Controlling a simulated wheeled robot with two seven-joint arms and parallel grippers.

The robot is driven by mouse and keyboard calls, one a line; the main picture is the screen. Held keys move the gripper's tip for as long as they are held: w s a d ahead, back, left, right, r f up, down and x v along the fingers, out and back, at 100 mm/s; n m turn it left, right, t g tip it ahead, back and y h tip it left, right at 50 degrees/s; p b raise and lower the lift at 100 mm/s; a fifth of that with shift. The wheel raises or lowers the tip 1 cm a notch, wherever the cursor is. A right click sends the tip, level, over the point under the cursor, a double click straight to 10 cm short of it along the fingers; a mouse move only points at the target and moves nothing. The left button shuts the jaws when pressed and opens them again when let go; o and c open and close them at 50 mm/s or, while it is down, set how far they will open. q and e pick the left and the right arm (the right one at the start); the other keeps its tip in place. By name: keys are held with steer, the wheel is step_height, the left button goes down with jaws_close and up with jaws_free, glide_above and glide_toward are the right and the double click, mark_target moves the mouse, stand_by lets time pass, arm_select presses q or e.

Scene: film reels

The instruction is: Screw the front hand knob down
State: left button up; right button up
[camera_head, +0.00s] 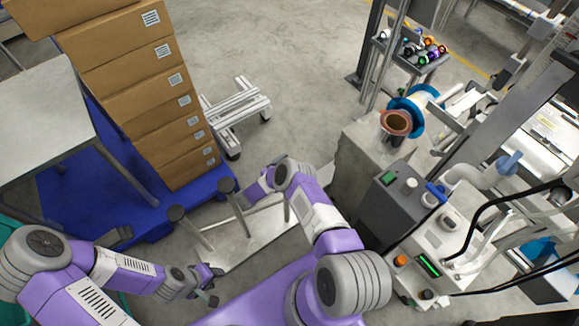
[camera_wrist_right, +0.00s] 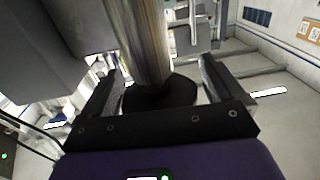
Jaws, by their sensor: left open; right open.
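A dark round hand knob (camera_wrist_right: 165,93) sits at the end of a thick metallic rod (camera_wrist_right: 140,38) in the right wrist view. My right gripper (camera_wrist_right: 163,85) is open, with one finger on each side of the knob and gaps visible; it is not shut on it. In the head view, two dark round caps on thin posts (camera_head: 176,212) (camera_head: 226,184) stand over a pale metal plate (camera_head: 240,240). I cannot tell which one is the front knob. My right gripper is hard to make out there, past the bent wrist. My left gripper (camera_head: 212,283) is open and empty at lower left.
Stacked cardboard boxes (camera_head: 140,80) stand on a blue pallet (camera_head: 70,195) at left. A grey machine with a button panel (camera_head: 425,240) and a reel spool (camera_head: 396,122) stand at right. A white slatted stand (camera_head: 235,105) is behind. Open floor (camera_head: 280,50) lies at the back.

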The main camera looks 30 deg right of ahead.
steer(key=s+a+p, duration=0.1)
steer(key=a+p, duration=0.1)
steer(key=a, duration=0.5)
steer(key=shift+a, duration=0.25)
steer(key=shift+f, duration=0.1)
